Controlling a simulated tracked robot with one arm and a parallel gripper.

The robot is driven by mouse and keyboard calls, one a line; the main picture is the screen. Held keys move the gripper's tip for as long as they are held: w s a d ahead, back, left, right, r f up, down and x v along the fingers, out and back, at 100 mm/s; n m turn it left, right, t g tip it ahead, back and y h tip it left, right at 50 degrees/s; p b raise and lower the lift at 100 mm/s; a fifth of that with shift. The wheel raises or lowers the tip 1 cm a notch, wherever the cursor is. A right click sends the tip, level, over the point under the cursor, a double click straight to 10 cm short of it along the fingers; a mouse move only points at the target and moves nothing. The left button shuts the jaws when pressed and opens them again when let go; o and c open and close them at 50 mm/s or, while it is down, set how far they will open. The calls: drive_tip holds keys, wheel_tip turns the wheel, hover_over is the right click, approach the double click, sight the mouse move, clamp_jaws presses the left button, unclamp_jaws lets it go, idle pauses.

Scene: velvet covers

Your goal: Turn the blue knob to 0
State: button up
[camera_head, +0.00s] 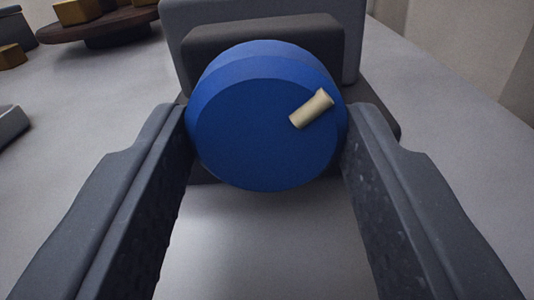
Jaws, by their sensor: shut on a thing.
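The blue knob (250,135) is a thick round disc in the middle of the view, facing me. A cream pointer peg (311,109) on its face points to the upper right. The knob is mounted on a dark grey block (262,32). My gripper (266,135) is shut on the knob, with one dark finger against its left edge and the other against its right edge. I see no scale or number marks around the knob.
A lighter grey housing (200,10) stands behind the knob. At the upper left, a round brown stand (110,22) bears yellowish blocks, and another yellowish block (11,56) lies nearby. A grey object (10,125) sits at the left edge. The pale surface on the right is clear.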

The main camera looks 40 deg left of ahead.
drive_tip(key=n+b, duration=0.2)
drive_tip(key=n, duration=0.3)
drive_tip(key=shift+f, duration=0.15)
drive_tip(key=n+b, duration=0.2)
drive_tip(key=n, duration=0.2)
drive_tip(key=shift+n+b, duration=0.35)
drive_tip(key=shift+n, duration=0.05)
idle(0.3)
drive_tip(key=o, duration=1)
drive_tip(key=shift+s+d, duration=0.2)
drive_tip(key=p+v, duration=0.3)
drive_tip(key=v, duration=1)
drive_tip(key=shift+s, duration=0.1)
